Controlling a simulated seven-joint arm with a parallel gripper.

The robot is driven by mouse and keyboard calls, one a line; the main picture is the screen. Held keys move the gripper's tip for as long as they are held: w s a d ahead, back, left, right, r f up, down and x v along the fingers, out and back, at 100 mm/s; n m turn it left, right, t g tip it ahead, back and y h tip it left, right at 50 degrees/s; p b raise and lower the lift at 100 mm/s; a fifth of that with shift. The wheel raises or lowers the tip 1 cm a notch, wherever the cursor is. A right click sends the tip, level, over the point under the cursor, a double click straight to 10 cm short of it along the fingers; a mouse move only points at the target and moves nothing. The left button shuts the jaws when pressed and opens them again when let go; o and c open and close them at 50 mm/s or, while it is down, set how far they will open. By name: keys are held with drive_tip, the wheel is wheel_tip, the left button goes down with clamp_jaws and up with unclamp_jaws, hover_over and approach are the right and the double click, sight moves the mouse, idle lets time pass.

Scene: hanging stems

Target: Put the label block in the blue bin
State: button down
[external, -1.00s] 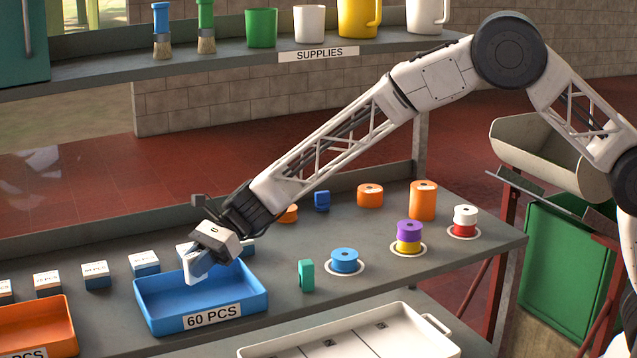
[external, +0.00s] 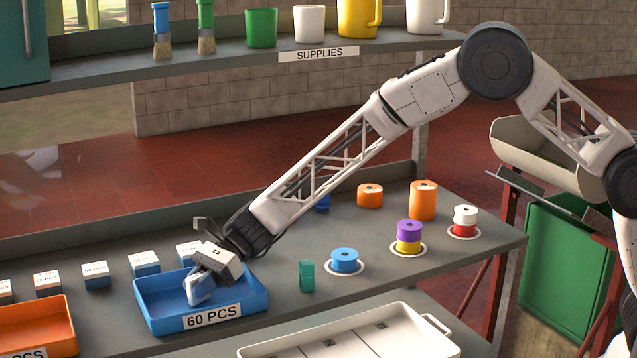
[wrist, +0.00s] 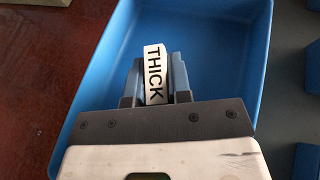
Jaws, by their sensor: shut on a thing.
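The blue bin (external: 256,302) with a "60 PCS" tag stands on the grey bench. My gripper (external: 197,292) reaches down inside it, near the bin's middle. In the wrist view my gripper (wrist: 153,92) is shut on the label block (wrist: 154,68), a narrow block whose white face reads "THICK". The block is between the two bluish fingers, above the bin floor in that view. The blue bin (wrist: 225,60) surrounds the block and fingers there. Whether the block touches the floor cannot be told. In the external view the fingers mostly hide the block.
An orange bin (external: 45,335) stands left of the blue bin. Several white-topped blue blocks (external: 144,263) line up behind them. A teal block (external: 306,276) and a blue spool (external: 344,261) stand to the right. A white tray (external: 300,350) is in front, lower down.

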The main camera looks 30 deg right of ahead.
drive_tip(key=shift+f, duration=0.15)
drive_tip(key=c, duration=1.1)
unclamp_jaws()
drive_tip(key=shift+o, duration=0.2)
drive_tip(key=shift+d+r, duration=0.2)
drive_tip(key=shift+r, duration=0.05)
drive_tip(key=v, duration=1.1)
drive_tip(key=shift+w+d, duration=0.15)
drive_tip(key=shift+d, duration=0.1)
drive_tip(key=shift+r, duration=0.1)
